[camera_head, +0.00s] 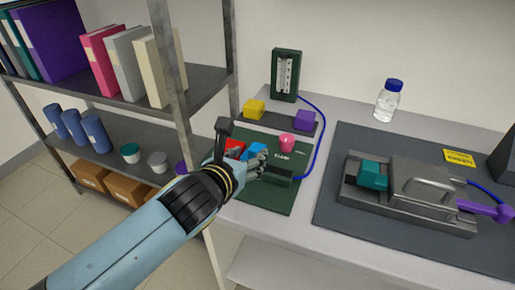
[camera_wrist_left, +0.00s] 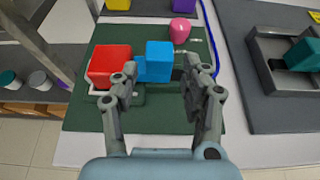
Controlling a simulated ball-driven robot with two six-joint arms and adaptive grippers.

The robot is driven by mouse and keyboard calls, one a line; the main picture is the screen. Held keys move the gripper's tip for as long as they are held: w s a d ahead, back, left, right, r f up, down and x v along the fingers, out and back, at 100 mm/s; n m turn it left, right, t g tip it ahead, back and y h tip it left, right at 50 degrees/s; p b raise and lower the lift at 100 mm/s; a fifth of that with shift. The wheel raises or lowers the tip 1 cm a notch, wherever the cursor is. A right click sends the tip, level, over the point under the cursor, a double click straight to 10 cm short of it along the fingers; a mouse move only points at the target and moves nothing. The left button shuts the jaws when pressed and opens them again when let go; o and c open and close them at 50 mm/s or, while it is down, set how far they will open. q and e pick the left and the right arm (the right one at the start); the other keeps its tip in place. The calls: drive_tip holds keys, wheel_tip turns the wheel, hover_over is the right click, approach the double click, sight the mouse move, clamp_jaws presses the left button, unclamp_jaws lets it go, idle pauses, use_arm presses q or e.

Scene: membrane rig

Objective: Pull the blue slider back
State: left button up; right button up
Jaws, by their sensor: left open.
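The blue slider (camera_head: 257,148) is a small blue block on the dark green panel (camera_head: 270,200). In the left wrist view the blue slider (camera_wrist_left: 159,58) shows between and just beyond my fingertips. My left gripper (camera_head: 243,152) is open over the panel, and in the wrist view its two fingers (camera_wrist_left: 160,76) are spread with nothing held. I cannot tell whether a finger touches the slider. A red block (camera_wrist_left: 110,66) stands to the slider's left, close by the left finger. In the head view my gripper partly hides both blocks. My right gripper is not in view.
A pink knob (camera_head: 287,140) stands behind the slider to its right. Yellow (camera_head: 254,107) and purple (camera_head: 304,119) blocks sit farther back. A blue tube (camera_head: 318,150) curves along the panel's right. A grey rig with a teal block (camera_head: 373,175) stands right; a shelf post (camera_head: 173,70) stands left.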

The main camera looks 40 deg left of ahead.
sight(256, 150)
use_arm(q)
drive_tip(key=x, duration=0.7)
drive_tip(key=shift+b, duration=0.3)
drive_tip(key=shift+s, duration=0.1)
drive_tip(key=shift+c, duration=0.2)
clamp_jaws()
